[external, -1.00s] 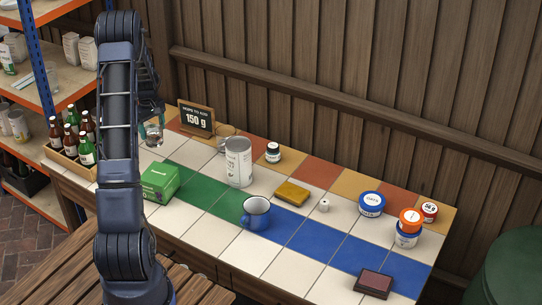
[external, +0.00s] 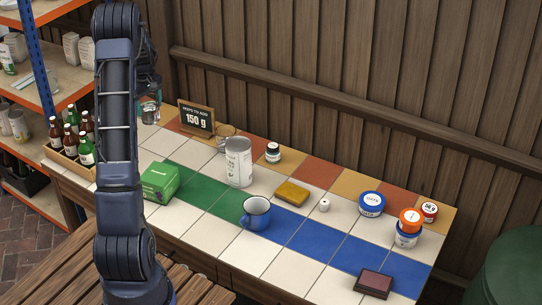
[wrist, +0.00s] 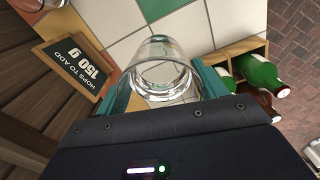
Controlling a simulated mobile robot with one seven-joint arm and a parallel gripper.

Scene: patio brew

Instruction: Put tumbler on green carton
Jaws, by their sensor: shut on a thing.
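The clear glass tumbler (wrist: 162,72) is between the two teal fingers of my gripper (wrist: 163,88) in the wrist view. My gripper is shut on it. In the external view the tumbler (external: 150,112) is held up over the far left part of the tiled counter, partly hidden by my arm. The green carton (external: 160,182) lies on the counter near its front left edge, nearer the camera than the tumbler. My arm hides the carton's left edge. Its top looks bare.
A wooden crate of bottles (external: 64,164) stands at the counter's left end. A sign reading 150 g (external: 197,117) stands at the back. A white can (external: 238,162) and a blue mug (external: 256,214) stand right of the carton. The green tiles (external: 205,195) beside the carton are clear.

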